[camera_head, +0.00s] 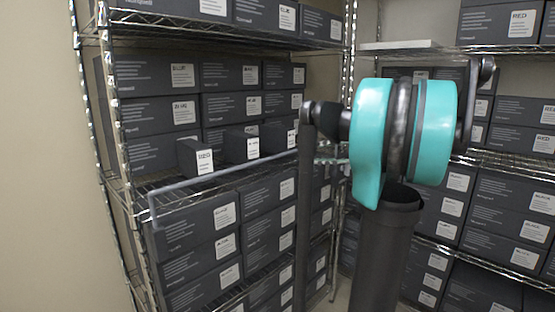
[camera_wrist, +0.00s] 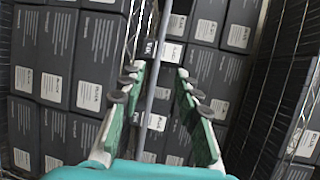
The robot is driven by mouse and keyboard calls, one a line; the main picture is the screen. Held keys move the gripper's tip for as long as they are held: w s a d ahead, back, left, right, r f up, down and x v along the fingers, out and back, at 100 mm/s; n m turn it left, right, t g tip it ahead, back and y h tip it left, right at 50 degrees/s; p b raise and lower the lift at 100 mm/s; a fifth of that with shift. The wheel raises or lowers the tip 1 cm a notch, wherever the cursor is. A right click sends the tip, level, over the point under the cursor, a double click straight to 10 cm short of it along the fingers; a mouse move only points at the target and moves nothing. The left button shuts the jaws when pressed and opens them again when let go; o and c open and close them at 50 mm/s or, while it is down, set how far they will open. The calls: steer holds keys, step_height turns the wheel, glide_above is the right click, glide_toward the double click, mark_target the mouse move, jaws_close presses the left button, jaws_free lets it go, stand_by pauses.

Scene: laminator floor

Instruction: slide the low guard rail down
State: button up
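A thin grey guard rail (camera_head: 225,175) runs along the front of the middle shelf on the left rack, with a bent end at its left. Its right end passes behind my arm. In the wrist view a grey bar (camera_wrist: 152,88), which looks like this rail, runs lengthwise between the fingers of my gripper (camera_wrist: 159,72). The fingers are spread wide, with a gap to the bar on both sides. The gripper itself is hidden behind my arm in the head view.
Larger dark boxes (camera_head: 190,225) are stacked below and above. A wire rack post (camera_head: 118,165) stands at the left. Another loaded rack (camera_head: 510,190) is at the right.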

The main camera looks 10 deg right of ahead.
mark_target(278, 156)
steer(key=x, duration=1.5)
steer(key=shift+w+f, duration=0.1)
steer(key=shift+f, duration=0.1)
steer(key=shift+c, duration=0.4)
jaws_close()
